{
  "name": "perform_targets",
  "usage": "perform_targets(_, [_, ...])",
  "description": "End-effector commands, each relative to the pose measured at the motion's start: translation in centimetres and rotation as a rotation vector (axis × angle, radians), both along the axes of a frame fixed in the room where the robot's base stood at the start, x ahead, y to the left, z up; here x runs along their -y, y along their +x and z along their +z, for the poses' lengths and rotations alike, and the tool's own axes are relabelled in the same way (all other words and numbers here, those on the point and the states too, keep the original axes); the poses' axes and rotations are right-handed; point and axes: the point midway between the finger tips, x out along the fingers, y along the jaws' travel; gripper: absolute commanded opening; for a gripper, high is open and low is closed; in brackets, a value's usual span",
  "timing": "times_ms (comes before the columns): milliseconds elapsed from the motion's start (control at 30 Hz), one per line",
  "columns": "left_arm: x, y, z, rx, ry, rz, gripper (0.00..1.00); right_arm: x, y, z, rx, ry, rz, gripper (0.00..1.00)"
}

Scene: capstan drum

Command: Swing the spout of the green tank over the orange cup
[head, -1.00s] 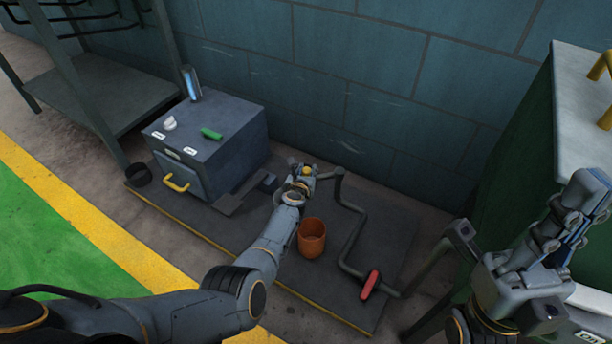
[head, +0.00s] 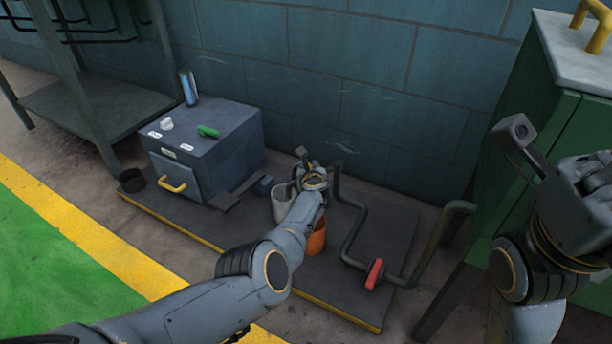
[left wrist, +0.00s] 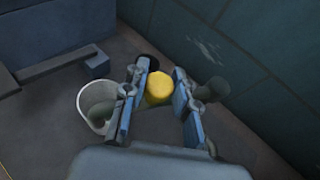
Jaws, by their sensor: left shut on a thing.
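The green tank (head: 515,185) stands at the right. Its dark pipe (head: 352,232), with a red handle (head: 374,273), runs along the low platform to my left gripper (head: 308,168). In the left wrist view, that gripper is shut on a yellow knob (left wrist: 158,87) at the pipe's end. The orange cup (head: 316,241) stands on the platform, partly behind my left forearm. A white cup (head: 281,204) stands left of the gripper and also shows in the wrist view (left wrist: 95,98). The spout's outlet is not clear. My right gripper (head: 588,185) is partly out of frame.
A grey-blue cabinet (head: 230,160) with a yellow handle and small items on top stands on the platform's left. A black ring-shaped cup (head: 131,180) lies beside it. The block wall (head: 400,90) is close behind. Shelving (head: 100,105) stands at the far left.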

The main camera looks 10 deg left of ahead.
Motion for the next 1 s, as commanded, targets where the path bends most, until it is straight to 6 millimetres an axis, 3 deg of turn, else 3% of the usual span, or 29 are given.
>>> perform_targets(500, [-0.06, -0.04, -0.37, -0.009, 0.001, 0.009, 0.0, -0.03, -0.34, 0.2, 0.014, -0.001, -0.001, 0.0])
perform_targets(533, [-0.06, -0.04, -0.37, -0.009, 0.001, 0.009, 0.32, -0.04, -0.34, 0.2, 0.014, -0.001, 0.0, 0.0])
perform_targets(633, [-0.03, -0.02, -0.34, -0.008, 0.001, 0.008, 0.52, -0.03, -0.36, 0.19, 0.015, -0.001, 0.0, 0.0])
perform_targets(1000, [0.15, 0.1, -0.1, -0.003, 0.001, 0.005, 0.52, -0.01, -0.2, 0.15, 0.01, 0.0, -0.001, 0.0])
